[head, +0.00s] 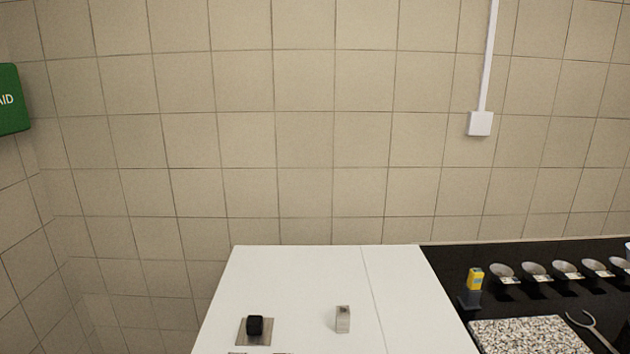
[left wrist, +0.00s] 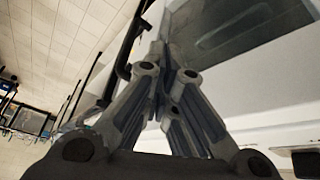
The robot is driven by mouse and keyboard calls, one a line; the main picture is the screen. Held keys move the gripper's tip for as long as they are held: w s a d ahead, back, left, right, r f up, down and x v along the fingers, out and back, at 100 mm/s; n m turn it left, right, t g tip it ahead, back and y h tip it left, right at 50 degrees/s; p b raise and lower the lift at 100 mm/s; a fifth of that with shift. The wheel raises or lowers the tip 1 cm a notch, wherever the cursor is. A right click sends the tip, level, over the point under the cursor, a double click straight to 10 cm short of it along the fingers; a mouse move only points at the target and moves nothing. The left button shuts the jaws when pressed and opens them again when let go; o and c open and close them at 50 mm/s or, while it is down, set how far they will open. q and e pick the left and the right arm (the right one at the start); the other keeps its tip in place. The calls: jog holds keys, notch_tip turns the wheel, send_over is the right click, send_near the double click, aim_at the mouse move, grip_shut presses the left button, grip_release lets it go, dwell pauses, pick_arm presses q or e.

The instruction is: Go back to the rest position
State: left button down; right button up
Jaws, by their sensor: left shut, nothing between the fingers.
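My left gripper (left wrist: 172,72) shows in the left wrist view, its fingers together and nothing held between them. A pale surface with a dark grey panel lies behind the fingers; I cannot tell whether they touch it. Neither gripper shows in the head view. My right gripper is in no view.
A white surface (head: 290,285) in the head view bears a black knob on a plate (head: 255,326) and a small metal block (head: 343,319). On the dark counter at right are several metal bowls (head: 536,270), a yellow device (head: 475,279) and a speckled slab (head: 530,335). A tiled wall stands behind.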

pick_arm(q)
jog(key=s+a+f+n+t+y, duration=0.1)
jog(key=s+a+f+n+y, duration=0.15)
jog(key=s+a+n, duration=0.4)
jog(key=s+a+f+n+t+y, duration=0.15)
jog(key=s+a+f+n, duration=0.25)
jog(key=s+a, duration=0.5)
jog(key=s+d+f+g+b, duration=0.1)
jog(key=s+f+b, duration=0.1)
jog(key=f, duration=1.3)
jog(key=s+d+f+g+b, duration=0.1)
jog(key=d+f+b, duration=0.1)
jog(key=f, duration=1.3)
jog(key=s+a+f+m+g+b, duration=0.1)
jog(key=s+a+f+b, duration=0.2)
jog(key=s+f, duration=1.4)
notch_tip(320, 180, down, 3)
jog(key=shift+s+a+r+y, duration=0.15)
jog(key=shift+s+r+y, duration=0.05)
jog(key=shift+y, duration=0.1)
jog(key=shift+g, duration=0.25)
